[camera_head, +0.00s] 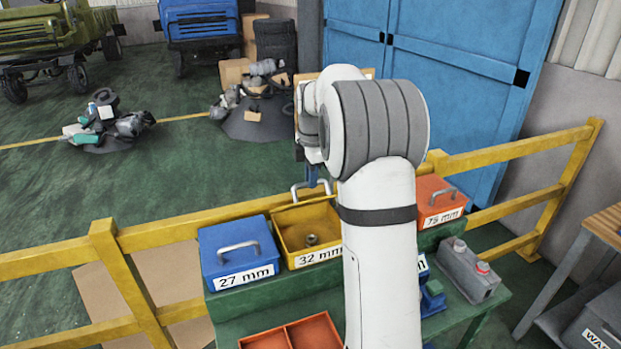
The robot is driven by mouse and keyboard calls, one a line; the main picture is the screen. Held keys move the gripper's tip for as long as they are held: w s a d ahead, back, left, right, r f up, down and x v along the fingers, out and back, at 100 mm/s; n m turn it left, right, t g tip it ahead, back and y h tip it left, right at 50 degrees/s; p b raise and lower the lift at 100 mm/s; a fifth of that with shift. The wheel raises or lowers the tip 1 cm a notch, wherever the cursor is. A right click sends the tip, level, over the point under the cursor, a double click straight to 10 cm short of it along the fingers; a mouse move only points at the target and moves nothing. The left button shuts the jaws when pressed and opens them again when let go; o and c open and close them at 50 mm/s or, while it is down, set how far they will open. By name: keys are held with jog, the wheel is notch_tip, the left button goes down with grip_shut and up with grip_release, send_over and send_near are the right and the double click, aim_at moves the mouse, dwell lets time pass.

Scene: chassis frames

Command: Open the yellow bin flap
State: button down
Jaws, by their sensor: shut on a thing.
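The yellow bin (283,247), labelled 32 mm, stands on the green bench in the middle. Its flap (302,203) is raised at the back, seen nearly edge-on, so the inside shows with a metal nut (312,240) at the bottom. The flap's grey handle (296,192) sticks up behind the flap's edge. My gripper (312,177) is at this handle and shut on it; only a small part shows, and my arm hides the rest. My arm also covers the bin's right side.
A blue bin (238,256) labelled 27 mm, its lid down, stands left of the yellow bin. A red bin (440,203) labelled 75 mm stands at the right. A grey can (468,271) and a red tray (292,335) are on the bench. A yellow railing (180,232) runs behind.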

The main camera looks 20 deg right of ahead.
jog(key=shift+w+f, duration=0.1)
jog(key=shift+f, duration=0.2)
jog(key=c, duration=1.9)
grip_release()
jog(key=o, duration=0.3)
jog(key=shift+w+f, duration=0.25)
jog(key=shift+w, duration=0.3)
jog(key=shift+o, duration=0.7)
jog(key=shift+s+r, duration=0.3)
jog(key=shift+w, duration=0.15)
jog(key=shift+r, duration=0.4)
jog(key=r, duration=0.4)
jog(key=r+b, duration=0.1)
jog(key=r, duration=0.2)
jog(key=shift+s, duration=0.4)
